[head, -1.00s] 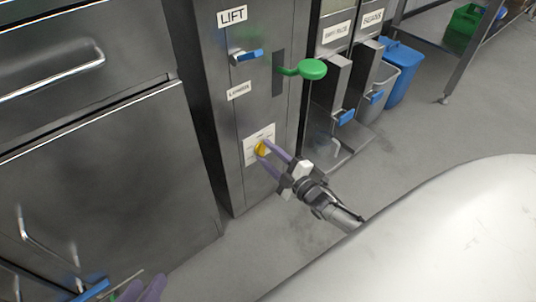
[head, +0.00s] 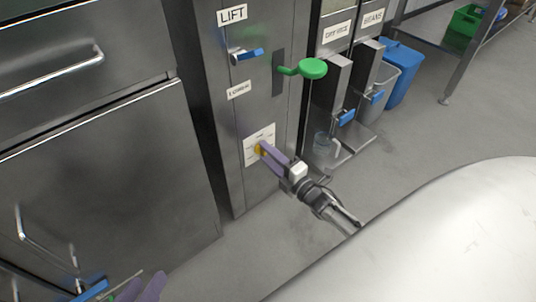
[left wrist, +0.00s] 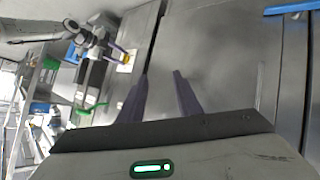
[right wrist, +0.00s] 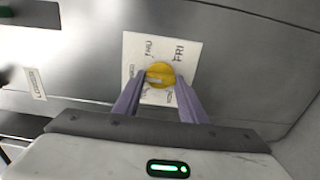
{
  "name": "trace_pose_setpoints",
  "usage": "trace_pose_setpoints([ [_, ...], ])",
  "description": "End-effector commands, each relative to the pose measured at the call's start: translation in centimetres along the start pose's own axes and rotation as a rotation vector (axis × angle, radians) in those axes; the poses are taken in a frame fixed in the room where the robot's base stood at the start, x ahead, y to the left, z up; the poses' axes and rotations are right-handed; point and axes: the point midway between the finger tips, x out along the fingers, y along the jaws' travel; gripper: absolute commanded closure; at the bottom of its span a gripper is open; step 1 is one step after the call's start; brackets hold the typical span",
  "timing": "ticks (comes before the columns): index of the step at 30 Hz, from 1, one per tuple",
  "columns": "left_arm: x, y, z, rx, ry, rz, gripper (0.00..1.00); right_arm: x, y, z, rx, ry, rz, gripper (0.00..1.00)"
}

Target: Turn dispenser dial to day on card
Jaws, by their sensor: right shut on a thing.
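The yellow dial (head: 258,149) sits on a white label plate (head: 250,157) low on the steel dispenser front. In the right wrist view the dial (right wrist: 160,72) has day words around it; THU and FRI are readable, others are partly hidden or blurred. I cannot tell surely which day it points to. My right gripper (right wrist: 161,84) is shut on the dial, one finger on each side. My left gripper (head: 142,289) is at the bottom left of the head view, away from the dial; its fingers (left wrist: 160,88) are apart and empty. I cannot make out a separate day card.
A green knob lever (head: 312,68) and a blue-tipped lift lever (head: 250,55) stick out above the dial. Dispenser chutes with blue handles (head: 346,117) and a blue bin (head: 403,72) stand to the right. A steel cabinet (head: 100,190) is on the left. The floor (head: 240,260) in front is clear.

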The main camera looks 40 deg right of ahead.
Motion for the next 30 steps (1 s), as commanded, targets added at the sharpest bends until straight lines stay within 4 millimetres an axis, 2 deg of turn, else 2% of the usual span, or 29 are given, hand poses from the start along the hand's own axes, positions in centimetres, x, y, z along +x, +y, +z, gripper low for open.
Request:
trace_pose_setpoints([
  [8, 0.0, 0.0, 0.0, 0.0, 0.001, 0.001, 0.69, 0.0, 0.0, -0.1, 0.001, 0.001, 0.0, 0.85],
  [9, 0.0, 0.0, 0.0, 0.0, 0.001, 0.001, 0.69, 0.0, 0.0, -0.1, 0.001, 0.001, 0.0, 0.61],
  [12, 0.0, 0.0, 0.0, 0.0, 0.0, 0.001, 0.69, 0.0, 0.0, -0.1, 0.001, 0.001, 0.0, 0.44],
  [23, -0.1, 0.0, -0.1, 0.001, -0.001, -0.002, 0.69, -0.4, 0.1, 0.0, 0.001, 0.0, -0.001, 0.44],
  [26, -0.3, 0.0, -0.3, 0.005, -0.009, -0.01, 0.69, -1.6, 0.1, -0.1, 0.002, 0.001, -0.002, 0.44],
  [30, -0.3, -0.7, 0.2, 0.017, -0.044, -0.037, 0.69, -4.4, 0.2, -0.1, 0.002, 0.0, -0.004, 0.44],
])
